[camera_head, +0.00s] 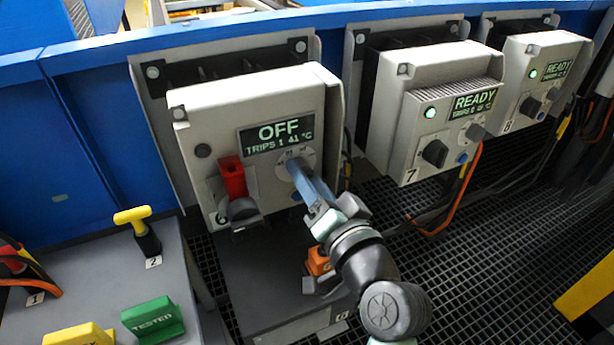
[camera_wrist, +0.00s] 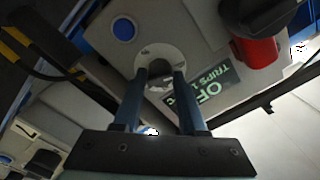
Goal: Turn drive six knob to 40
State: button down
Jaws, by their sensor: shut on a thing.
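Drive six (camera_head: 190,130) is the large pale box at the left, its display (camera_head: 275,136) reading OFF, TRIPS 1, 41 °C. Its small knob sits on a round white scale plate (camera_head: 309,158) just below the display. My gripper (camera_head: 296,168) reaches that plate from the front. In the wrist view my gripper (camera_wrist: 160,76) has its two blue fingers on either side of the small grey knob (camera_wrist: 158,82), shut on it. The fingers hide much of the knob, and its setting cannot be read. The scale plate (camera_wrist: 152,52) shows around the fingertips.
A red piece (camera_head: 232,177) and a dark rotary switch (camera_head: 243,213) sit left of the knob. A blue button (camera_wrist: 124,28) is beside the plate. Drive 7 (camera_head: 388,140) and another drive, both READY, stand right. A bench (camera_head: 105,285) with tags is at left.

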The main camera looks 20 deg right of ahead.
jog(key=c, duration=0.5)
grip_release()
jog(key=s, duration=1.3)
jog(key=shift+d, duration=0.2)
